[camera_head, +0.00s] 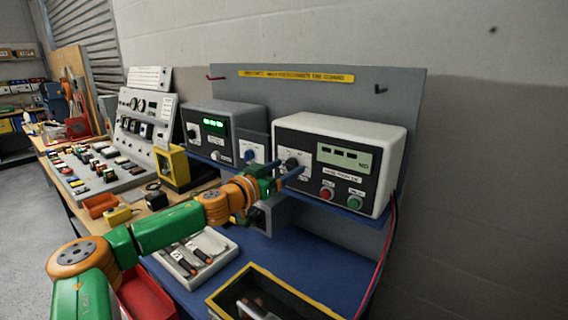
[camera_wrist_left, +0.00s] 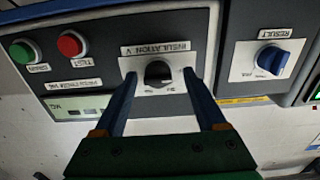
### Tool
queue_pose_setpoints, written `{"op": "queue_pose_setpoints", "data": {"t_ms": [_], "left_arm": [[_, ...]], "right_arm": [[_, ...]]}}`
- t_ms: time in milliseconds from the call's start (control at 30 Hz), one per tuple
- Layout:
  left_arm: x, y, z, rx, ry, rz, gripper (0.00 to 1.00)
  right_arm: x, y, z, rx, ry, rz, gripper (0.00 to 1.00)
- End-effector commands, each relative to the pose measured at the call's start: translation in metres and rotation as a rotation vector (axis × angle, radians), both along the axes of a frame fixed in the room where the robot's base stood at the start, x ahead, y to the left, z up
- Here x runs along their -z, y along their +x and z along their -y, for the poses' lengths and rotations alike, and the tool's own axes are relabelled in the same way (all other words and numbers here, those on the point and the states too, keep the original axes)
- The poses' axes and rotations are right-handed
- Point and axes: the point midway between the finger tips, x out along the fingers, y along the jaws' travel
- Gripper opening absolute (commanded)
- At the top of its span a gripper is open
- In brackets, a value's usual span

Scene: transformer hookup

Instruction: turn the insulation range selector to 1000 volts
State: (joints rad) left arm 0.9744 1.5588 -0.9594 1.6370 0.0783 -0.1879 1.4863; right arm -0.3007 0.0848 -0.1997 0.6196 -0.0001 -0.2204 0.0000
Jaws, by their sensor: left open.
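The insulation range selector (camera_head: 291,162) is a dark knob on the front of a white-cased tester (camera_head: 395,150). In the left wrist view, which is upside down, the black selector knob (camera_wrist_left: 158,73) sits on a white plate labelled INSULATION V. My left gripper (camera_head: 289,168) is open in front of the tester. In the left wrist view my left gripper (camera_wrist_left: 160,76) has one blue finger on each side of the knob, with gaps showing. I cannot tell how deep the fingertips reach or which voltage the knob points to. My right gripper is not in view.
Red (camera_head: 327,194) and green (camera_head: 355,202) buttons sit on the tester's panel, right of the selector. A blue RESULT knob (camera_wrist_left: 272,60) is on a neighbouring panel. A grey meter (camera_head: 222,125) with a green display stands left. A yellow-rimmed bin (camera_head: 312,294) and a white tray (camera_head: 222,262) lie below.

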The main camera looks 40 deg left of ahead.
Motion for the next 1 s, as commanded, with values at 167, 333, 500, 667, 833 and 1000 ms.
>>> {"op": "queue_pose_setpoints", "data": {"t_ms": [167,333,500,667,833,1000], "left_arm": [[0.0006,-0.0002,0.0000,0.000,0.001,0.000,0.68],[0.0005,-0.0003,0.0001,0.000,0.001,0.000,0.22],[0.0007,-0.0003,0.0000,0.000,0.001,0.000,0.00],[0.0010,-0.0004,0.0000,0.000,0.017,-0.003,0.00],[0.0014,-0.0004,0.0002,0.000,0.080,-0.011,0.00],[0.0016,-0.0004,0.0004,0.001,0.202,-0.025,0.00]], "right_arm": [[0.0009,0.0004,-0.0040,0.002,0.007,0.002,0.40],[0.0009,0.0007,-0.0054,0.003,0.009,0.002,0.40],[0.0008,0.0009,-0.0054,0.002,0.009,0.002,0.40],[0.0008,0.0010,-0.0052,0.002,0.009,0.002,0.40],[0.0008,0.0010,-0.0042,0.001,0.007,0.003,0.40],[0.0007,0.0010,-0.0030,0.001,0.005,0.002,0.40]]}}
